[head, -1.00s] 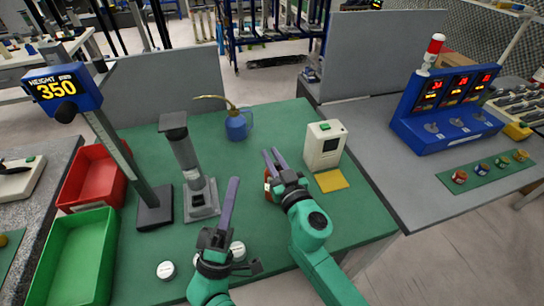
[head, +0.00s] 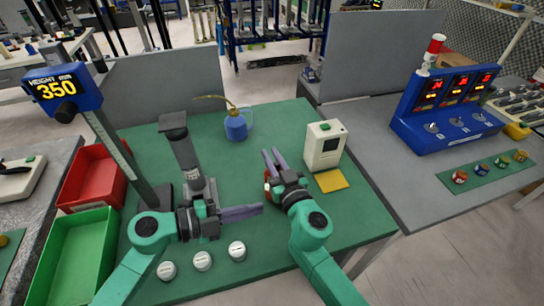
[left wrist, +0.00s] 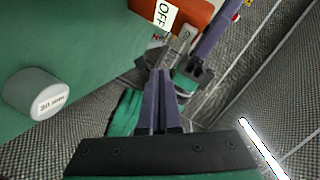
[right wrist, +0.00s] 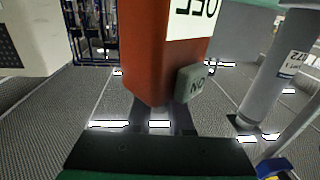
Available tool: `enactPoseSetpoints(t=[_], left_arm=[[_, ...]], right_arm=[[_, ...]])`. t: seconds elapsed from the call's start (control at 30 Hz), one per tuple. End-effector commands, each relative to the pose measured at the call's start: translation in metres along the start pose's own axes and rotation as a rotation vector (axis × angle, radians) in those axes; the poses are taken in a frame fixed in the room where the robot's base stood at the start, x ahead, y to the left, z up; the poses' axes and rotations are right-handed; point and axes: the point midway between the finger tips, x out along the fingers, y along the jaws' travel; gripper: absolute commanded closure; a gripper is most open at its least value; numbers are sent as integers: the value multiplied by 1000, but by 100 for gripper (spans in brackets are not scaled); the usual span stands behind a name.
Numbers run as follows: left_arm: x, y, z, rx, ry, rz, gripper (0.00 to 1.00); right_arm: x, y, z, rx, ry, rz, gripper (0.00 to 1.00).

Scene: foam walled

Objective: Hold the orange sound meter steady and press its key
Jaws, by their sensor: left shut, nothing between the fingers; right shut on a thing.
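The orange sound meter (right wrist: 150,60) is between the fingers of my right gripper (head: 272,154), which is shut on it. In the head view only a small bit of the meter (head: 267,186) shows beside the fingers. In the right wrist view its white "OFF" label (right wrist: 192,18) and grey "ON" key (right wrist: 190,83) show upside down. The left wrist view also shows the meter (left wrist: 192,12) and its grey key (left wrist: 182,38). My left gripper (head: 260,209) is shut and empty, its fingers (left wrist: 160,78) pointing toward the meter, apart from it.
Three white round weights (head: 203,261) sit at the front of the green mat. A grey column stand (head: 186,150), height gauge (head: 62,88), blue oil can (head: 237,124), cream box (head: 324,146) and yellow pad (head: 331,181) stand around. Red (head: 92,178) and green (head: 74,255) bins are left.

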Motion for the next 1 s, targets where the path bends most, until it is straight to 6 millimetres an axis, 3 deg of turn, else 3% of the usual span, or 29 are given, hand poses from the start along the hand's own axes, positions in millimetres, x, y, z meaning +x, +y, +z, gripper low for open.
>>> enactPoseSetpoints(t=[0.2, 0.37, 1.0], left_arm=[[27, -21, 19, 1, 2, -3, 100], [37, -27, 26, -1, 3, 0, 100], [39, -28, 27, -3, 3, -1, 100]], right_arm=[[0, 0, 1, 0, -2, 0, 100], [0, 0, 1, 0, -2, 0, 100], [0, 0, 1, 0, -2, 0, 100]])
